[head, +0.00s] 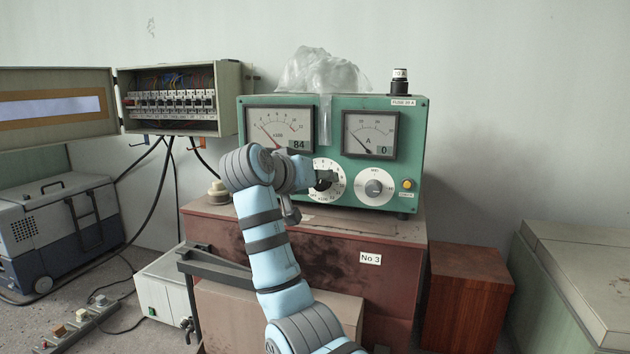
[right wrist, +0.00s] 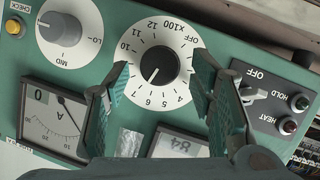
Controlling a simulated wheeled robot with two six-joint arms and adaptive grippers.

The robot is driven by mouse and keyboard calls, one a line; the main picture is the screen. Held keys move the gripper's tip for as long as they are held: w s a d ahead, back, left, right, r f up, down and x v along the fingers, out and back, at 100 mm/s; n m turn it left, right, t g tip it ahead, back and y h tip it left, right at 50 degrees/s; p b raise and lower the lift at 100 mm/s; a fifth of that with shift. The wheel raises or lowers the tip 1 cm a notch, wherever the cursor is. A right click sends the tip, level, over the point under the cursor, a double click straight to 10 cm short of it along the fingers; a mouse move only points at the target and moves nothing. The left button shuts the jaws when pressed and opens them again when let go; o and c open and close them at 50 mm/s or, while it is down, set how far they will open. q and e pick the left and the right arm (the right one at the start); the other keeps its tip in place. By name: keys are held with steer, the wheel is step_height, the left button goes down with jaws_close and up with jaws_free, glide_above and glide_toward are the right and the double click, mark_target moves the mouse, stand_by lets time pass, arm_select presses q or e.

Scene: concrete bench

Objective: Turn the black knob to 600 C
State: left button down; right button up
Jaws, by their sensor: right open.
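The black knob (right wrist: 158,66) sits in the middle of a white round dial (right wrist: 183,47) marked OFF, x100 and numbers up to 12. My right gripper (right wrist: 160,62) is open, with one finger on each side of the knob and a gap on both sides. In the head view my right gripper (head: 324,178) covers part of the knob and dial (head: 325,193). My left gripper is not in view.
The green control box (head: 415,150) carries two meters, a grey LO knob (head: 374,187) and a yellow check button (head: 408,185). A plastic bag (head: 320,70) lies on top. An open breaker box (head: 180,98) is left.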

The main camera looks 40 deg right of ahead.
steer(key=v, duration=1.2)
steer(key=s+f+t+h+b, duration=0.35)
steer(key=f+t+b, duration=0.45)
steer(key=f+b, duration=0.5)
steer(key=shift+m+h, duration=0.3)
steer(key=shift+h, duration=0.35)
steer(key=p+x, duration=0.1)
steer(key=x, duration=0.4)
steer(key=r+p+x, duration=0.1)
steer(key=x, duration=0.4)
steer(key=p+x, duration=0.1)
steer(key=x, duration=0.4)
steer(key=shift+s+a+r+p, duration=0.1)
steer(key=shift+s+r+p, duration=0.1)
steer(key=shift+s+p, duration=0.25)
